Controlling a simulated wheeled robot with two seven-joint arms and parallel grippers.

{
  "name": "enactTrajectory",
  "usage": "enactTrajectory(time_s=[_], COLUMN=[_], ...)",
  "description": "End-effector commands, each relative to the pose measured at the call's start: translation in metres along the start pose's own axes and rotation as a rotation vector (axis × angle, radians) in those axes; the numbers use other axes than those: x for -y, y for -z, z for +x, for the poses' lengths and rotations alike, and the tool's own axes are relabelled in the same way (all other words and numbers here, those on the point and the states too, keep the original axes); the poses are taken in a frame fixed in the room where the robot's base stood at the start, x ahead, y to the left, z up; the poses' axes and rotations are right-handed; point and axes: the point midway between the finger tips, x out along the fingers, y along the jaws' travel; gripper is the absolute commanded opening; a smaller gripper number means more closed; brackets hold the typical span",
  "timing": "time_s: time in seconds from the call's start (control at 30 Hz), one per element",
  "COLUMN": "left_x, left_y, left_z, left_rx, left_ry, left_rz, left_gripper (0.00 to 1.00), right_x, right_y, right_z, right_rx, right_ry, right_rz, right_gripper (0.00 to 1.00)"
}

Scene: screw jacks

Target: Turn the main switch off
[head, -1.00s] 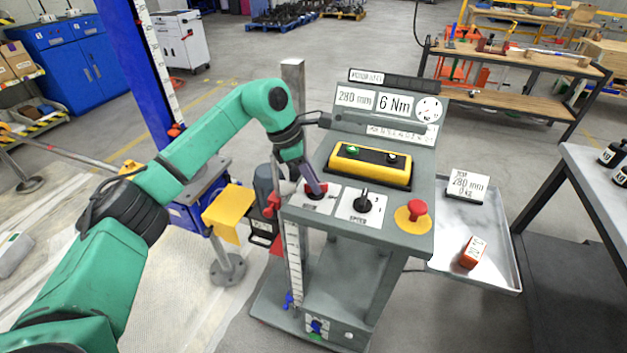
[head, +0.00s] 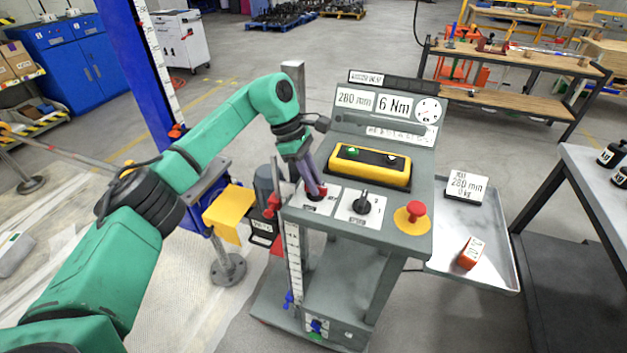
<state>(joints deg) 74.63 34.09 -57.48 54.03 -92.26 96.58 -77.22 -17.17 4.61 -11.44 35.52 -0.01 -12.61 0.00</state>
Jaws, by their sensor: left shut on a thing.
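The main switch (head: 322,190) is a small red knob on a white plate at the left end of the grey control console (head: 395,225). My left gripper (head: 315,190) reaches down over it from the upper left and is shut on it. The fingers hide part of the knob, so which way it points cannot be made out. My right gripper is not in view.
A black selector knob (head: 361,203) stands just right of the switch. A red emergency button (head: 415,210) is at the console's right corner. A yellow box with buttons (head: 370,166) lies behind them. A blue jack column (head: 140,75) rises at left.

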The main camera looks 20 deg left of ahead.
Motion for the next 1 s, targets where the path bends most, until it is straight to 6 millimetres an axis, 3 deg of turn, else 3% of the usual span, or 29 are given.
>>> enactTrajectory(time_s=[0.17, 0.2, 0.23, 0.27, 0.67, 0.87, 1.0], left_x=[-0.001, -0.001, -0.001, -0.001, -0.001, -0.001, -0.001], left_y=[-0.002, -0.001, -0.001, -0.001, 0.000, 0.000, -0.001], left_z=[-0.003, -0.003, -0.003, -0.003, -0.007, -0.045, -0.088], left_rx=[0.004, 0.004, 0.003, 0.003, 0.001, 0.001, 0.003], left_ry=[-0.008, -0.007, -0.007, -0.006, -0.005, -0.008, -0.009], left_rz=[0.003, 0.003, 0.002, 0.002, 0.000, 0.000, 0.000], left_gripper=[0.00, 0.33, 0.44, 0.47, 0.47, 0.47, 0.47], right_x=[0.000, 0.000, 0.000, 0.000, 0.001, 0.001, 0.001], right_y=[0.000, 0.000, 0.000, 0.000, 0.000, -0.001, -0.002], right_z=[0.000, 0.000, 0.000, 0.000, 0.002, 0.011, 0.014], right_rx=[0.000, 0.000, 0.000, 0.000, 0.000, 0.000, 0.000], right_ry=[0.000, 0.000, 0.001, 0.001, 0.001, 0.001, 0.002], right_rz=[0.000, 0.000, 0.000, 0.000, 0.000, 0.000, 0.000], right_gripper=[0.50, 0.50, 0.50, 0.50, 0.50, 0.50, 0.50])
